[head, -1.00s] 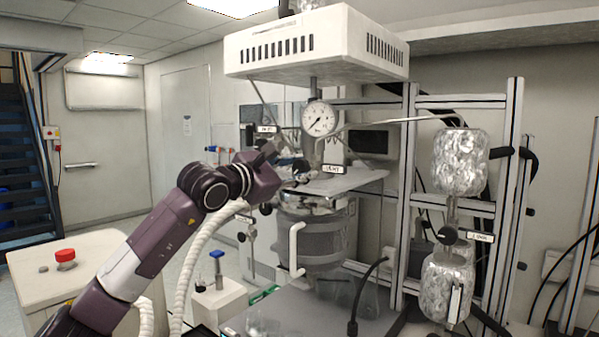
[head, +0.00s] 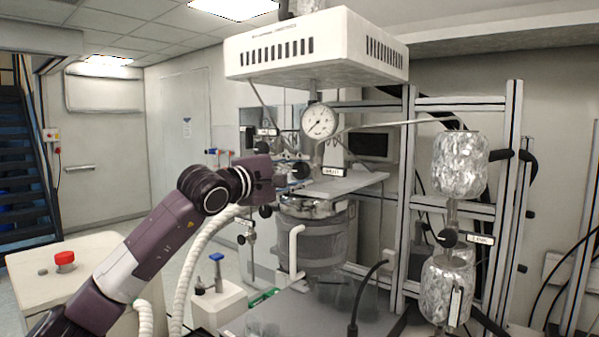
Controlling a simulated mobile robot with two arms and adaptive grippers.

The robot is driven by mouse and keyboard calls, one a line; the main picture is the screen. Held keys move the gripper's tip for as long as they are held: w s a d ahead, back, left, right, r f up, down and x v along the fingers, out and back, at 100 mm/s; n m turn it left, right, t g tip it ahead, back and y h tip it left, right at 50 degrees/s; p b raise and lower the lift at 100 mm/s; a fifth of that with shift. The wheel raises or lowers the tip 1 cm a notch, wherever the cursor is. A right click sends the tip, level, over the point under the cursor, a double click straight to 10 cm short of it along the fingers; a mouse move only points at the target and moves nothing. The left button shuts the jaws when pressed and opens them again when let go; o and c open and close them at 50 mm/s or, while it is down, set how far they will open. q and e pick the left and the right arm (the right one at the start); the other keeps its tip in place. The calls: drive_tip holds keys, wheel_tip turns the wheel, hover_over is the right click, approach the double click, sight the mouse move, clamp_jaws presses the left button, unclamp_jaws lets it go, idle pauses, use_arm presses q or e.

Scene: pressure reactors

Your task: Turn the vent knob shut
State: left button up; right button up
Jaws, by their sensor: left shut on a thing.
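The pressure reactor has a grey jacketed vessel (head: 325,245) under a metal head, with a round dial gauge (head: 319,121) above. A small white label (head: 332,171), which seems to read VENT, is on the reactor head. The dark vent knob (head: 301,169) is just left of this label, partly hidden by my gripper. My left gripper (head: 281,181) comes in from the left, nearly level, and is shut on the vent knob. Its fingertips are small and dark here, so the exact grip is hard to see. My right gripper is not in view.
Another dark knob (head: 266,211) sits just below my left gripper. A metal frame with foil-wrapped cylinders (head: 460,164) is at the right. A red-capped item (head: 64,261) stands on the left cabinet.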

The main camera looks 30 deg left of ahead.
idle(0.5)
use_arm(q)
drive_tip(key=o, duration=1.2)
drive_tip(key=shift+c, duration=0.2)
